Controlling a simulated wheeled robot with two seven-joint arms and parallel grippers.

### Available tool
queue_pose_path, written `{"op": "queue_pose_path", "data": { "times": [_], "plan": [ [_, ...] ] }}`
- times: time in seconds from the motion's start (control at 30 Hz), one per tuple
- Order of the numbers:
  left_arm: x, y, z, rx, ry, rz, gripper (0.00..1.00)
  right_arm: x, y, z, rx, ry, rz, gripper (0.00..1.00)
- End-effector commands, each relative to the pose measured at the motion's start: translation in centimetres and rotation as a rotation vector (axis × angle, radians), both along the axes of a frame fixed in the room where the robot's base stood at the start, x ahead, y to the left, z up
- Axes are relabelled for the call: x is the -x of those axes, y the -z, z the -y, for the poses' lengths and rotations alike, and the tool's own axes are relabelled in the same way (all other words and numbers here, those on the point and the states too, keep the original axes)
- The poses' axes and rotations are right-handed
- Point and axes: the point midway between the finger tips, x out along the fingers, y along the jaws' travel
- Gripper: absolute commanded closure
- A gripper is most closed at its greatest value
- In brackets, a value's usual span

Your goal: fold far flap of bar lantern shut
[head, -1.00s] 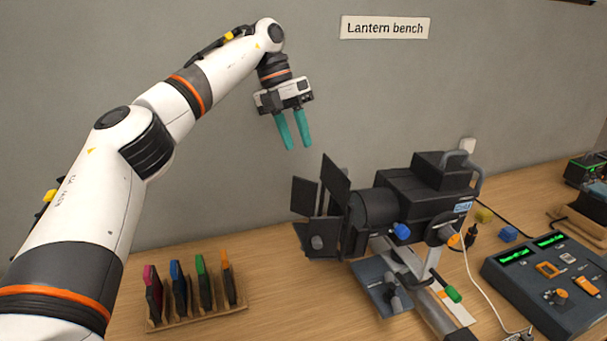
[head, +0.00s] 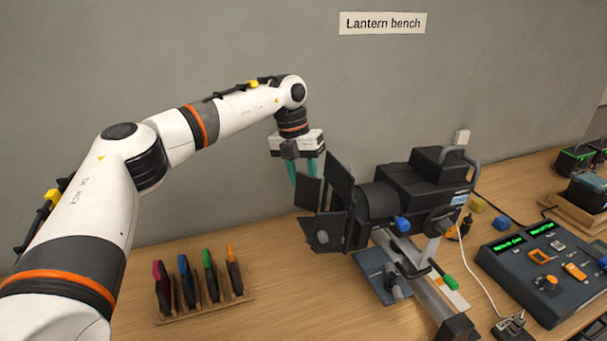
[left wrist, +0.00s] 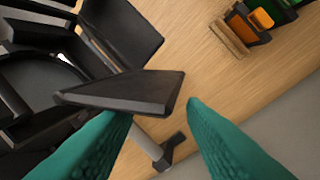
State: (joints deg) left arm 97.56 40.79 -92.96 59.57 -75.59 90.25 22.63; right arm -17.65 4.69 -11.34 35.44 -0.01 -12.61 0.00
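The black bar lantern (head: 415,190) stands on the bench with its flaps at its left end. One flap (head: 308,192) stands at the far left of that end, a taller flap (head: 340,180) rises beside it, and another (head: 324,232) is low in front. My left gripper (head: 306,172) points down just behind the flaps, its teal fingers partly hidden by them. In the left wrist view its fingers (left wrist: 157,107) are apart, with a dark flap (left wrist: 130,92) reaching between and beyond the tips. I cannot tell whether they touch. My right gripper is not in view.
A wooden rack (head: 205,307) of coloured gel frames stands left of the lantern. A control desk (head: 545,265) with green displays is on the right. A green-handled part (head: 448,281) lies under the lantern. The bench between rack and lantern is clear.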

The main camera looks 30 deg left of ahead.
Motion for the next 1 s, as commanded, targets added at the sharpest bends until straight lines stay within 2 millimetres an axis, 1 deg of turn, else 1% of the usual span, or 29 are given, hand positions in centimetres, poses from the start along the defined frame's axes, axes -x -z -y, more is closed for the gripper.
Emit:
{"op": "queue_pose_path", "data": {
  "times": [0.13,0.33,0.57,0.8,1.0],
  "plan": [
    [0.0,0.4,0.1,0.001,-0.001,0.000,0.62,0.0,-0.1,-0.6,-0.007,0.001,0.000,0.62],
    [0.0,0.4,0.0,0.001,-0.001,0.000,0.62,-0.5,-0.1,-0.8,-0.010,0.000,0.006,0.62],
    [0.0,0.4,0.1,0.001,0.000,0.000,1.00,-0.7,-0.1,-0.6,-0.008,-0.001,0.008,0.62],
    [-0.1,0.4,0.1,0.002,0.009,-0.001,1.00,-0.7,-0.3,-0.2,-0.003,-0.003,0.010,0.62],
    [-0.4,0.2,0.3,0.007,0.077,-0.006,1.00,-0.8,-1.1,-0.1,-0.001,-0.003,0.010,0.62]
  ]
}}
